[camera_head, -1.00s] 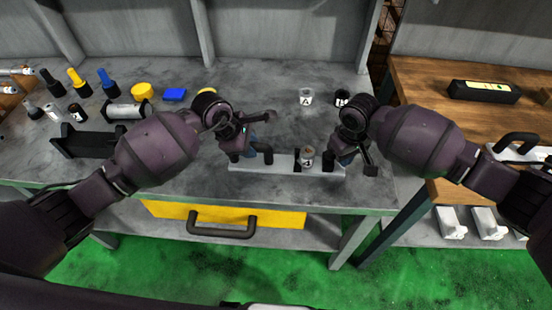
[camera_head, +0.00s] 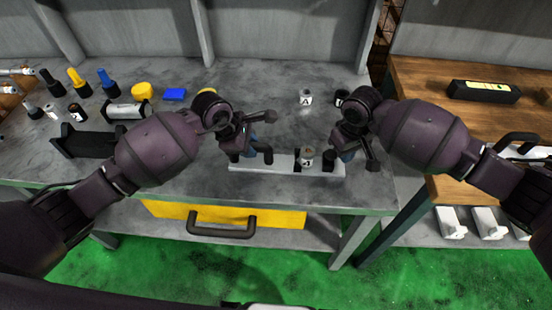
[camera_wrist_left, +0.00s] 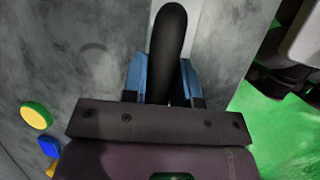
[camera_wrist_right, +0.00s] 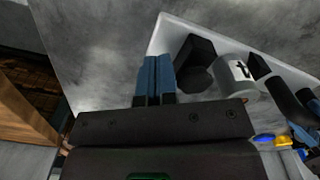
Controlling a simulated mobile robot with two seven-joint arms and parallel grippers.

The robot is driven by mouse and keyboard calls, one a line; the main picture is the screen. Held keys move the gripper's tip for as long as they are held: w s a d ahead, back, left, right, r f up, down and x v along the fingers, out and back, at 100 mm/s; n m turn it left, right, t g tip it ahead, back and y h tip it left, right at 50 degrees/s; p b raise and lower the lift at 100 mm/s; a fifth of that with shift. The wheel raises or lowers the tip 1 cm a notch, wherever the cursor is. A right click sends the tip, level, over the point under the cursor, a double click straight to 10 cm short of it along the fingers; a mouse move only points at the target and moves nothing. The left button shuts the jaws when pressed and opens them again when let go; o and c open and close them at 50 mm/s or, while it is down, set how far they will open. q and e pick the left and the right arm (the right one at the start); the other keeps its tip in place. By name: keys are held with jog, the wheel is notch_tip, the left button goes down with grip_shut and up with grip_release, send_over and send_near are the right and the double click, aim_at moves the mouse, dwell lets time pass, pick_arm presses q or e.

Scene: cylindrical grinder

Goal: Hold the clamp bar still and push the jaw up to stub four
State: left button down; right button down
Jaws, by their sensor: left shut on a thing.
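The pale clamp bar (camera_head: 283,169) lies along the front of the grey bench. My left gripper (camera_head: 252,147) is shut on its black handle (camera_wrist_left: 168,50), with a blue finger on each side in the left wrist view. A grey stub (camera_head: 307,156) with a dark mark like a 4 stands on the bar, between a black block (camera_head: 297,159) and the black jaw (camera_head: 328,161). My right gripper (camera_wrist_right: 157,62) has its blue fingers together, empty, beside the jaw's outer side. Whether they touch it I cannot tell.
Behind the bar stand a loose stub marked A (camera_head: 305,97) and a dark one (camera_head: 341,97). Bottles, a yellow cap (camera_head: 142,90) and a blue block (camera_head: 175,95) are at the left. A yellow drawer (camera_head: 170,210) is below.

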aim_at(327, 154)
pick_arm(q)
jog(key=shift+d, duration=0.1)
pick_arm(e)
jog(key=shift+s+a, duration=0.1)
jog(key=shift+a, duration=2.3)
dwell(0.5)
jog(key=shift+r, duration=0.1)
pick_arm(q)
jog(key=shift+s, duration=0.1)
pick_arm(e)
jog(key=shift+r, duration=1.3)
jog(key=shift+d+r, duration=0.35)
jog(key=shift+r, duration=0.55)
jog(key=shift+d+r, duration=0.2)
jog(key=shift+r, duration=1)
pick_arm(q)
jog(key=c, duration=0.8)
grip_release()
jog(key=shift+r, duration=0.15)
